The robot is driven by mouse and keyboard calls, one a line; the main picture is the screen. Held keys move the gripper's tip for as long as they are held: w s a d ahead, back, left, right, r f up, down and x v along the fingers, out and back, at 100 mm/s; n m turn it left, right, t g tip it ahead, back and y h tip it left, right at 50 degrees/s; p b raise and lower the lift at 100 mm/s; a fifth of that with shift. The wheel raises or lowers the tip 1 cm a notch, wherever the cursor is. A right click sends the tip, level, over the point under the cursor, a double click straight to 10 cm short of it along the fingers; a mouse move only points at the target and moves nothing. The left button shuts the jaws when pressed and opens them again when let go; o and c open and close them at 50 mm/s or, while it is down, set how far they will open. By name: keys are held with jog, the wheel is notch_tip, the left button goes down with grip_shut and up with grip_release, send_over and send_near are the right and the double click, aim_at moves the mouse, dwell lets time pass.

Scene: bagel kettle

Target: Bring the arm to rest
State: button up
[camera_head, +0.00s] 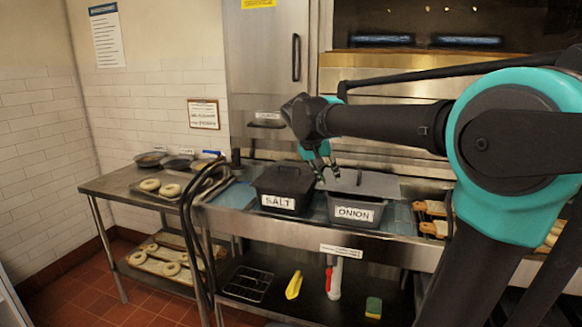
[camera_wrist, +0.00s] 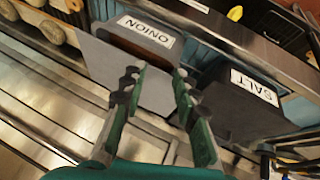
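My arm reaches across the right of the head view, its teal joint in front. My gripper (camera_head: 325,172) hangs above the steel counter, over the gap between the black SALT bin (camera_head: 284,190) and the black ONION bin (camera_head: 357,209). In the wrist view my gripper (camera_wrist: 155,85) has its two green fingers apart with nothing between them. The ONION bin (camera_wrist: 150,35) lies beyond the left finger with its grey lid (camera_wrist: 105,65), and the SALT bin (camera_wrist: 240,105) is to the right. I cannot tell how high the fingertips are above the lids.
Bread on boards (camera_head: 432,208) lies right of the bins. A side table (camera_head: 120,182) at left holds bagels and bowls. A lower shelf holds a wire rack (camera_head: 248,284), a yellow object (camera_head: 294,285) and a sponge (camera_head: 374,307). A tall steel cabinet (camera_head: 262,75) stands behind.

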jog(key=s+d+f+n+y, duration=0.1)
jog(key=s+d+f, duration=0.3)
jog(key=s+f, duration=0.7)
jog(key=s+d+f+n+y, duration=0.1)
jog(key=s+d+f+y, duration=0.2)
jog(key=s+f, duration=0.8)
notch_tip(320, 180, down, 6)
jog(key=shift+s+d+f, duration=0.15)
jog(key=shift+d+f, duration=0.1)
jog(key=shift+d, duration=0.2)
